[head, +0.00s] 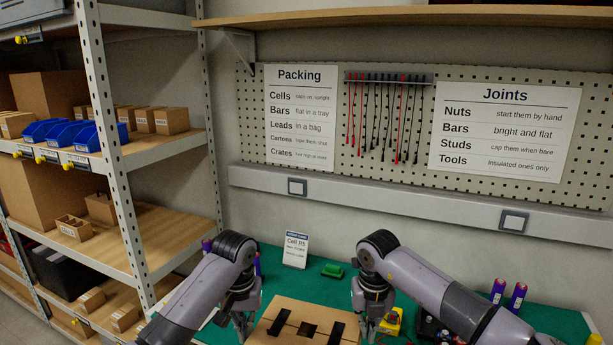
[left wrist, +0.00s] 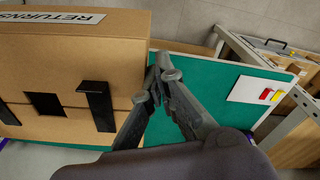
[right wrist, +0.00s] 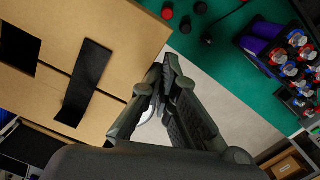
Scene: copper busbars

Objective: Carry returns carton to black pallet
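The returns carton (head: 270,320) is a brown box with black straps and a dark square opening on top, at the bottom middle of the head view. Neither pinches anything visible; contact with the carton is unclear. No black pallet is identifiable.
The carton is over a green bench top (head: 325,288). A sign card (head: 295,250) and a green item (head: 332,270) stand behind it. Purple cells (head: 517,296) and a yellow-black item (head: 391,321) are on the right. A shelf rack (head: 130,200) stands left.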

